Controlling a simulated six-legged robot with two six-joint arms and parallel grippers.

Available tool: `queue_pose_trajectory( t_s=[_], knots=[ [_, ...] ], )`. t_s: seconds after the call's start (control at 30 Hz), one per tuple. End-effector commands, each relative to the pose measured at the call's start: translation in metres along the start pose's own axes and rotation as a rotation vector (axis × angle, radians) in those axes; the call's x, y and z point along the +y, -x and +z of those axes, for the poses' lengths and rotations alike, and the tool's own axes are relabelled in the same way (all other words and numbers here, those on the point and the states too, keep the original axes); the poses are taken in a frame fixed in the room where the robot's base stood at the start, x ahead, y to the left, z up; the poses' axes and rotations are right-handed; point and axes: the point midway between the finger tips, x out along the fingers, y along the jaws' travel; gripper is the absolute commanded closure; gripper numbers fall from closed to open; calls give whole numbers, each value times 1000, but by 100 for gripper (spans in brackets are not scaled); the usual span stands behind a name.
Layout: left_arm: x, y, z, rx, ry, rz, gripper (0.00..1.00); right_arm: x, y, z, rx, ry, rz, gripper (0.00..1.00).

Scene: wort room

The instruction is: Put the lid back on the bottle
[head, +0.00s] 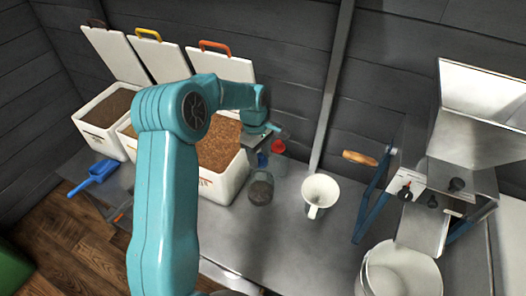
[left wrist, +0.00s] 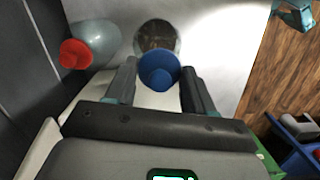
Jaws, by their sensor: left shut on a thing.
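My left gripper (left wrist: 158,82) is shut on a blue lid (left wrist: 158,68), which sits between its two fingers. The lid also shows in the head view as a small blue patch (head: 262,159) under the gripper. A clear bottle with dark contents (head: 261,189) stands upright on the bench below the lid. In the left wrist view the bottle (left wrist: 157,34) shows just beyond the lid, which overlaps its near edge. I cannot tell whether lid and bottle touch. My right gripper is not in view.
A red-capped bottle (left wrist: 92,43) stands close beside the lidless one. Grain bins (head: 230,183) stand left of it, a white jug (head: 319,192) to the right. A grain mill (head: 450,180) and a white bucket (head: 402,275) stand farther right. The bench front is clear.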

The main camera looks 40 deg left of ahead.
Motion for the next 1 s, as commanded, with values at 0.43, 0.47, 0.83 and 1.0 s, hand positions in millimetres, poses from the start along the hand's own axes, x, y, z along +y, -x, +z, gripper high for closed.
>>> queue_pose_trajectory(
  t_s=[0.43,0.47,0.83,1.0],
  knots=[
    [3,-44,-8,0,-2,0,76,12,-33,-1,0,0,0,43],
    [3,-47,-8,0,-2,0,76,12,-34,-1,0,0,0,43],
    [3,-61,-10,0,-2,-1,76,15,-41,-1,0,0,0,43],
    [3,-60,-10,0,-2,-1,76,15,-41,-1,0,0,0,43]
  ],
)
